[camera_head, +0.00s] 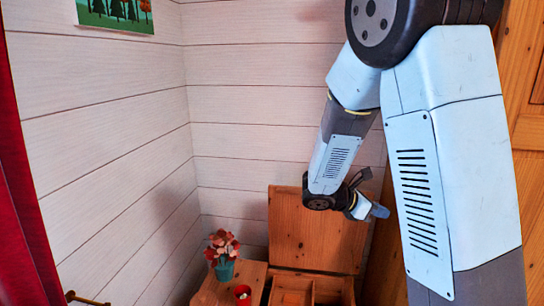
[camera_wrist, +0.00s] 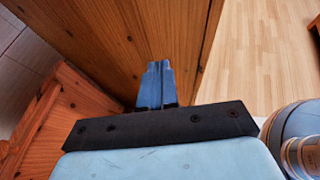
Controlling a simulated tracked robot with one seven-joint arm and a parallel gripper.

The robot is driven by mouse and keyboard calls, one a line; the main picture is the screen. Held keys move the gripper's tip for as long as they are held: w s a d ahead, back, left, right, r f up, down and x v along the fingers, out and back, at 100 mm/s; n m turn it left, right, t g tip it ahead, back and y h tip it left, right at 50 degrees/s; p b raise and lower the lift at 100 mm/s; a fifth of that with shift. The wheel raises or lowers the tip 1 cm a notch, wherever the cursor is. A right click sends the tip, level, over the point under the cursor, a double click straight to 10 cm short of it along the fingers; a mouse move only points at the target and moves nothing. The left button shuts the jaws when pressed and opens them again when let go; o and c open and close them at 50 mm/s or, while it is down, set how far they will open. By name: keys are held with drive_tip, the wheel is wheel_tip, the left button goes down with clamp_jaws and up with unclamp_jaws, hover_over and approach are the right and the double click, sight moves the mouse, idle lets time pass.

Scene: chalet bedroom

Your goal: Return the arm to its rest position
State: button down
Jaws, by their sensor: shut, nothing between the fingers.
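My arm rises at the right of the head view and bends down towards the corner. My gripper (camera_head: 379,211) hangs at its end, in front of the raised lid of a wooden chest. In the wrist view my gripper (camera_wrist: 156,72) shows as two blue fingers pressed together, with nothing between them. A wooden surface lies behind the fingers. The fingers seem apart from it, but I cannot tell the distance.
The open wooden chest (camera_head: 316,232) has inner compartments. A small wooden table (camera_head: 226,292) left of it bears a potted flower (camera_head: 224,268) and a red cup (camera_head: 242,292). Plank walls close the corner; a red curtain (camera_head: 25,200) hangs left. Bare floor (camera_wrist: 265,60) shows right in the wrist view.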

drive_tip(key=s+a+r+m+t+y, duration=0.1)
drive_tip(key=s+a+r+m+y, duration=0.2)
drive_tip(key=s+r+m+y, duration=0.3)
drive_tip(key=s+a+r+m+t+y, duration=0.2)
drive_tip(key=s+r+m+y, duration=0.4)
drive_tip(key=s+m, duration=0.8)
wheel_tip(320, 180, up, 2)
drive_tip(key=shift+s+a+r+y, duration=0.2)
drive_tip(key=shift+s+a+y, duration=0.2)
drive_tip(key=shift+s+a, duration=0.35)
